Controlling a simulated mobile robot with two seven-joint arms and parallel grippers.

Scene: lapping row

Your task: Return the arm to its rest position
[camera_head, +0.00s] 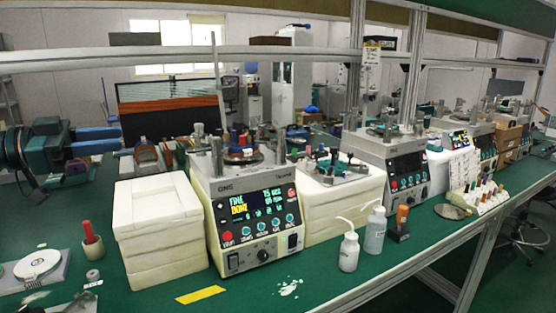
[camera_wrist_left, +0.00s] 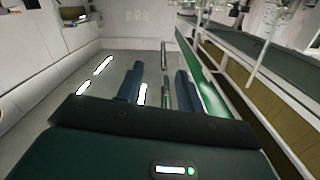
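My left gripper (camera_head: 119,139) comes in from the left in the head view, raised above the back of the green bench. Its two blue fingers point right and stand apart. In the left wrist view the fingers of the left gripper (camera_wrist_left: 158,80) also show a clear gap, with nothing held between them. Beyond them I see floor and the side of a bench. My right gripper is not in view.
The green bench (camera_head: 330,285) carries a lapping machine (camera_head: 250,222) with a lit display, white block stacks (camera_head: 160,235) beside it, and two bottles (camera_head: 349,252) in front. A metal shelf rail (camera_head: 60,62) crosses above the arm. Floor shows in the wrist view.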

